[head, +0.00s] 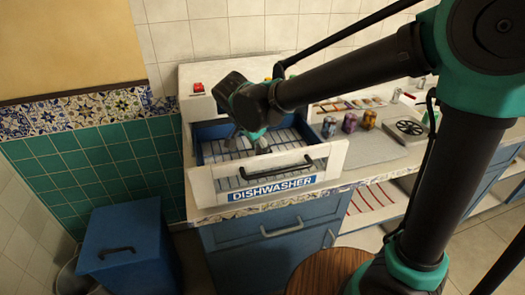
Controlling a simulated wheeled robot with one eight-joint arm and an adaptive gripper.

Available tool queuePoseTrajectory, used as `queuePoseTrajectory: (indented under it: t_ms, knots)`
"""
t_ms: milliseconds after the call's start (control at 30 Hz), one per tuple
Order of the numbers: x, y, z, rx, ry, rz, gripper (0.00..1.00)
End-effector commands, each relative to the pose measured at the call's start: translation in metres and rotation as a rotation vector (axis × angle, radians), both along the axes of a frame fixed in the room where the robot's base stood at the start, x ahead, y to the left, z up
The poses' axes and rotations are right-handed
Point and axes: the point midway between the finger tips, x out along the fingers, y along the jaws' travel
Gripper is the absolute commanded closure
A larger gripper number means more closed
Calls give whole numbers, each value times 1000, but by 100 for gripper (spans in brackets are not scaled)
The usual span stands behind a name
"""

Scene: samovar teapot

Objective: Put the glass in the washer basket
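The washer is an open drawer labelled DISHWASHER (271,189) on the counter at the left. Its basket (222,152) shows inside as a wire rack between blue walls. My gripper (256,140) points down over the basket, behind the drawer's front handle. Its fingers are small and dark here, so I cannot tell whether they are open or shut, or whether anything is between them.
A dark burner-like grate (407,129) lies right of the glasses. Several small flat items (350,104) lie behind them. A blue bin (124,245) stands on the floor at the left. A round wooden top (322,272) is in front. My arm spans the right side.

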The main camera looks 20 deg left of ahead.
Motion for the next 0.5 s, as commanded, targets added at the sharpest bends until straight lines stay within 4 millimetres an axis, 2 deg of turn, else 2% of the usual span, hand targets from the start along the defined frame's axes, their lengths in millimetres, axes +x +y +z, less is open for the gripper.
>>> queuePoseTrajectory:
  t_ms: [133, 167, 300, 500]
  knots:
    - [0, 0, -2, 0, 0, 0, 87]
    - [0, 0, -3, 0, 0, 0, 56]
    - [0, 0, -2, 0, 0, 0, 38]
    - [0, 0, -2, 0, 0, 0, 36]
